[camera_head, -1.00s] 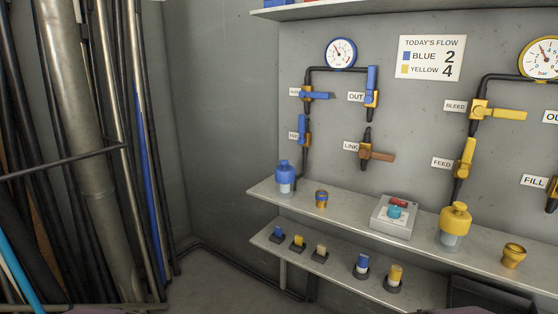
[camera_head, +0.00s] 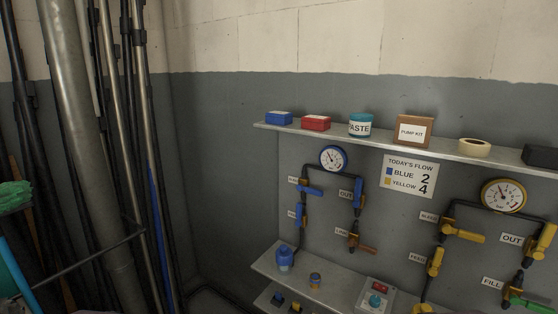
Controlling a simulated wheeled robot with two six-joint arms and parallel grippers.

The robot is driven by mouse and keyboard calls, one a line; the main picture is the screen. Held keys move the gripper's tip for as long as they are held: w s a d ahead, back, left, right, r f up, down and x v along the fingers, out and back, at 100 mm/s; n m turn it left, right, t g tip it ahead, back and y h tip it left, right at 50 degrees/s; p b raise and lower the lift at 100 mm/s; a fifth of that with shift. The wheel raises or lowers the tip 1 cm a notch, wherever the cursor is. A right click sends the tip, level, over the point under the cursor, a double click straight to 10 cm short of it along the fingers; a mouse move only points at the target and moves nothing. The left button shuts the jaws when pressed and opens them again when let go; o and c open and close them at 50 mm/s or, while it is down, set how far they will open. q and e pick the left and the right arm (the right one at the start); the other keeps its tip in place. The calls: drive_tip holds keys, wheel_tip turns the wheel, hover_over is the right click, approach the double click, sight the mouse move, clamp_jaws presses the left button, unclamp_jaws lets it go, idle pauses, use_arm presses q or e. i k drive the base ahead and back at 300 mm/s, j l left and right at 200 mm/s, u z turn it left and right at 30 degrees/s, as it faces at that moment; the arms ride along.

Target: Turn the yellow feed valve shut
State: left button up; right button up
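The yellow feed valve (camera_head: 434,262) is on the yellow pipe loop at the right, beside its "FEED" label. Its yellow handle stands nearly upright, along the pipe. The yellow bleed valve (camera_head: 462,233) above it has its handle pointing right, across the pipe. The yellow out valve (camera_head: 543,243) at the right edge has a steeply tilted handle. A fill valve (camera_head: 520,299) with a green handle is at the lower right. Neither of my grippers is in view.
The upper shelf (camera_head: 400,143) holds a blue box, a red box, a teal jar, a pump kit and tape. The lower shelf (camera_head: 330,290) carries a blue bottle (camera_head: 285,257) and a button box (camera_head: 376,300). Tall pipes (camera_head: 80,150) stand at the left.

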sight(438, 256)
drive_tip(key=z, duration=1.3)
